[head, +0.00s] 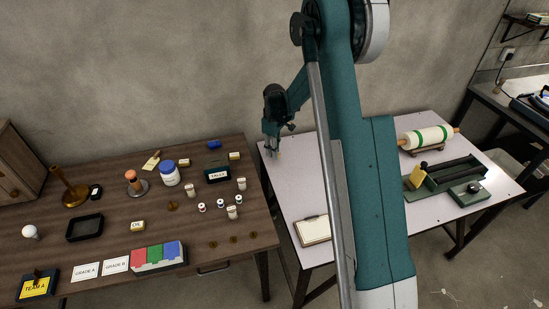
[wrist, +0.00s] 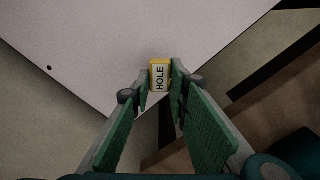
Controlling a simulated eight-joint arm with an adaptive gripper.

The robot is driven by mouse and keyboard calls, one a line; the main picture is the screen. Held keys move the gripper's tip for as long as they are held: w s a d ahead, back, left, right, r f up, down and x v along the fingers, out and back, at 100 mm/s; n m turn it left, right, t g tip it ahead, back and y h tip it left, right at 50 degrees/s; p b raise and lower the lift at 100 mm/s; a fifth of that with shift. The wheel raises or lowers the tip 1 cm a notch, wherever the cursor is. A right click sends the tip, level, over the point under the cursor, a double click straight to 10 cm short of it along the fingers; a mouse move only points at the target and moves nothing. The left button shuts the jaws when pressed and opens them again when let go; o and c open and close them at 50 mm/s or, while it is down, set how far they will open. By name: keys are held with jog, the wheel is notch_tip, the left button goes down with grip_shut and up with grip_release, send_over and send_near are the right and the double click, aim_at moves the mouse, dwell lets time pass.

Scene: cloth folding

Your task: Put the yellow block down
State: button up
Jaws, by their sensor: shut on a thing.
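My gripper (wrist: 160,94) is shut on a yellow block (wrist: 160,68) with a white label reading HOLE. The block shows at the fingertips in the wrist view, with the corner of the pale table (wrist: 190,30) behind it. In the head view my gripper (head: 273,150) points down at the left back corner of the pale table (head: 290,185). The held block is too small there to make out clearly. I cannot tell how far it is above the table.
The pale table carries a clipboard (head: 314,230), a roller (head: 427,137) and a green device (head: 445,178). Its left back part looks clear. The brown table (head: 110,195) at left holds a jar (head: 170,174), a black tray (head: 85,228), several small blocks and colored boxes (head: 158,255).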

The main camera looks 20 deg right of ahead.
jog(key=shift+f+b, duration=0.35)
jog(key=shift+f, duration=1.5)
jog(key=shift+f, duration=0.2)
jog(key=o, duration=0.7)
jog(key=shift+o, duration=0.2)
jog(key=shift+r, duration=0.25)
notch_tip(320, 180, up, 12)
jog(key=shift+p, duration=0.9)
